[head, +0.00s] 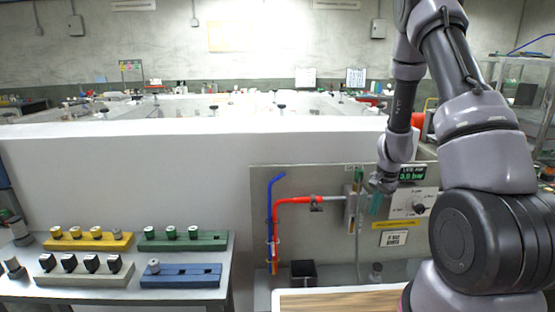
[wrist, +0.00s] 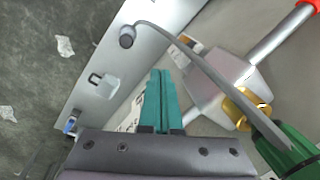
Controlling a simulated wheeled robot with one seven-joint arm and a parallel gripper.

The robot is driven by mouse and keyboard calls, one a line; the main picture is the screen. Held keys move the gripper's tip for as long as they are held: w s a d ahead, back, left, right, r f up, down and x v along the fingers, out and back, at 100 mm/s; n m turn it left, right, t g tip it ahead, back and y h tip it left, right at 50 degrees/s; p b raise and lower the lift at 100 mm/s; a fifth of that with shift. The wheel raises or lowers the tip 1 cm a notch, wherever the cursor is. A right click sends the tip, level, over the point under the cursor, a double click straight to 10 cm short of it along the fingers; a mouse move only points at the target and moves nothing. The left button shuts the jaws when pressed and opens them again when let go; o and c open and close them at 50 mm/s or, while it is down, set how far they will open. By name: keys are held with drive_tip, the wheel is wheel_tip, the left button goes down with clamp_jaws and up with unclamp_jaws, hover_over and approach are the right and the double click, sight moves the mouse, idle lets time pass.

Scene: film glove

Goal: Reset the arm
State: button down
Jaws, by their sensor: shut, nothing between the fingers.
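My gripper (wrist: 161,78) shows in the wrist view with its two teal fingers together and nothing between them. In the head view, my gripper (head: 375,205) hangs in front of the grey panel (head: 340,245) on the right, its fingers pointing down. My arm rises from the lower right and bends down to it. I cannot tell whether anything touches the fingers.
A black square cup (head: 303,273) stands below. At left, a bench holds yellow (head: 90,243), green (head: 184,244), beige (head: 85,276) and blue (head: 182,277) racks.

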drive_tip(key=s+a+r+n+t+y, duration=0.1)
drive_tip(key=s+a+r, duration=0.1)
drive_tip(key=r, duration=0.7)
drive_tip(key=s+a+r+n+t, duration=0.1)
drive_tip(key=a+r, duration=0.2)
drive_tip(key=r, duration=0.5)
drive_tip(key=s+a+r+n+t+y, duration=0.1)
drive_tip(key=s+a+r, duration=0.1)
drive_tip(key=r, duration=0.7)
drive_tip(key=s+a+r+n+t, duration=0.1)
drive_tip(key=s+r, duration=0.5)
drive_tip(key=s, duration=0.3)
drive_tip(key=s+a+r+n+t+h, duration=0.1)
drive_tip(key=s+r+n, duration=0.1)
drive_tip(key=s+r, duration=0.5)
drive_tip(key=shift+s+a+r+t, duration=0.3)
drive_tip(key=shift+s, duration=0.85)
